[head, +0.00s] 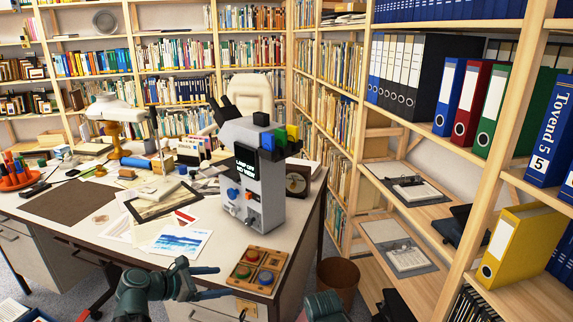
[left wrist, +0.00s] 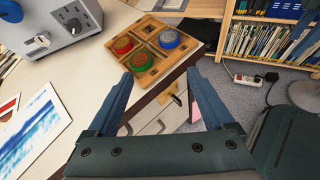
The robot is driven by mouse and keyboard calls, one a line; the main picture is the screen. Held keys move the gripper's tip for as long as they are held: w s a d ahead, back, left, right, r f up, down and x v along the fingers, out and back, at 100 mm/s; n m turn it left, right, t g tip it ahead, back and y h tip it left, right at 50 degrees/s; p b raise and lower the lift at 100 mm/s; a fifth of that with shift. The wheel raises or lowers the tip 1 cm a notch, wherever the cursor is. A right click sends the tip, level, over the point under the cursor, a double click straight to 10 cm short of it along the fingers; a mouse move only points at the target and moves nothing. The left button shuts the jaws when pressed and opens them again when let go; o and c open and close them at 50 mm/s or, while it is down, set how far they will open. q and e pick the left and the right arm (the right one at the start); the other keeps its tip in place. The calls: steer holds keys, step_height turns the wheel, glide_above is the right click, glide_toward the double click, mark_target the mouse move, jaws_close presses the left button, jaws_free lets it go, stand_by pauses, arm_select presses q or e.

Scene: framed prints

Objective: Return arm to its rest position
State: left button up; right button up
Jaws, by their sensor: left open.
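My left gripper (head: 216,282) is open and empty at the front edge of the desk, left of the wooden tray. In the left wrist view its two fingers (left wrist: 158,78) stand wide apart with nothing between them. The wooden tray (head: 259,256) lies on the desk's front right corner and holds red, green and blue round pieces. It also shows beyond the fingers in the left wrist view (left wrist: 181,55), apart from them. A dark green arm part of mine shows at the bottom of the head view. My right gripper is out of view.
A grey device (head: 262,195) with a small screen stands behind the tray. Prints and papers (head: 180,241) lie on the white desk to the left. A waste basket (head: 338,280) stands on the floor right of the desk. Shelves with binders (head: 470,100) line the right side.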

arm_select(q)
steer(key=s+d+r+m+g+y+p, duration=0.1)
steer(key=s+d+m+g+y+p, duration=0.1)
steer(key=s+d+m+g+p, duration=0.4)
steer(key=s+d+r+m+g+y+p, duration=0.1)
steer(key=d+m+p, duration=0.2)
steer(key=d+m, duration=0.5)
steer(key=s+d+r+m+g+y+p, duration=0.1)
steer(key=s+d+r+m+y+p, duration=0.1)
steer(key=m, duration=0.5)
steer(key=s+d+r+m+y+p, duration=0.2)
steer(key=s+r+m+y+p, duration=0.1)
steer(key=s+m+y+p, duration=0.2)
steer(key=m+p, duration=0.1)
steer(key=m, duration=0.1)
steer(key=shift+s+m+g, duration=0.4)
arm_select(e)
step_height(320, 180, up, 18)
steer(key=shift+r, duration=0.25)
